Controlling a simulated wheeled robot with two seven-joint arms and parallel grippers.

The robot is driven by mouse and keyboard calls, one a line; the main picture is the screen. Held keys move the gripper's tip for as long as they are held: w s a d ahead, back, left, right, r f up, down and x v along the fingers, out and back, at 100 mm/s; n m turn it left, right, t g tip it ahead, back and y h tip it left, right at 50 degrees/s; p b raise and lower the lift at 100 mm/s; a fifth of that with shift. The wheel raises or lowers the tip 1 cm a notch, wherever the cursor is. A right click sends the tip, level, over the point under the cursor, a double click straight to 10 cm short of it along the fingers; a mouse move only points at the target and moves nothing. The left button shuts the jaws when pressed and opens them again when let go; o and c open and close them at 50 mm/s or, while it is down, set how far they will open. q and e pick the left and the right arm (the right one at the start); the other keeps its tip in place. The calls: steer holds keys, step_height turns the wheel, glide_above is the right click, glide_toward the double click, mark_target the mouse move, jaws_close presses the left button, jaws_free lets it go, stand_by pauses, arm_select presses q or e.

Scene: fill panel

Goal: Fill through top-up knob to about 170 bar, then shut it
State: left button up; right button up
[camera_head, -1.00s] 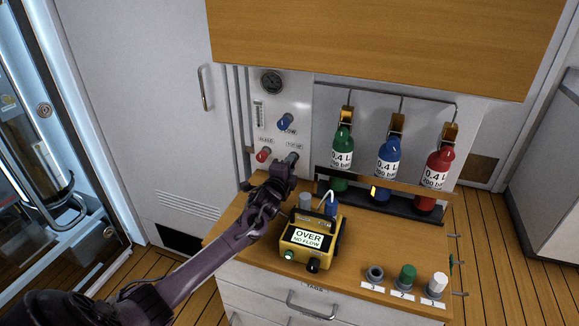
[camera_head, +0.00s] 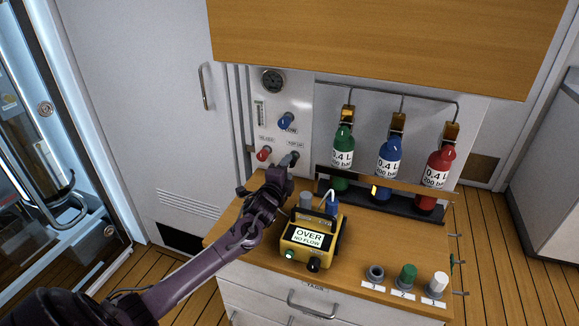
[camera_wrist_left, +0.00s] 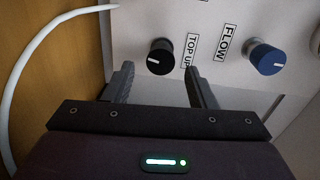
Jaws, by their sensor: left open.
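The top-up knob (camera_wrist_left: 160,57) is black with a white line, beside its TOP UP label in the left wrist view. In the head view the knob (camera_head: 294,156) is on the lower right of the white panel (camera_head: 300,105), just beyond my left gripper (camera_head: 270,181). That gripper is open and empty. In the left wrist view its two fingers (camera_wrist_left: 163,83) stand apart, just short of the knob and either side of its line. The round gauge (camera_head: 272,81) is at the panel top; its reading is too small to tell.
A blue FLOW knob (camera_head: 286,121) and red knob (camera_head: 264,154) share the panel. A yellow meter (camera_head: 309,249) reading OVER, NO FLOW stands on the wooden top near my arm. Small numbered fittings (camera_head: 407,275) stand at front right.

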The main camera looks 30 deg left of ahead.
arm_select(q)
steer(key=v, duration=0.5)
steer(key=shift+w, duration=0.1)
stand_by(1.6)
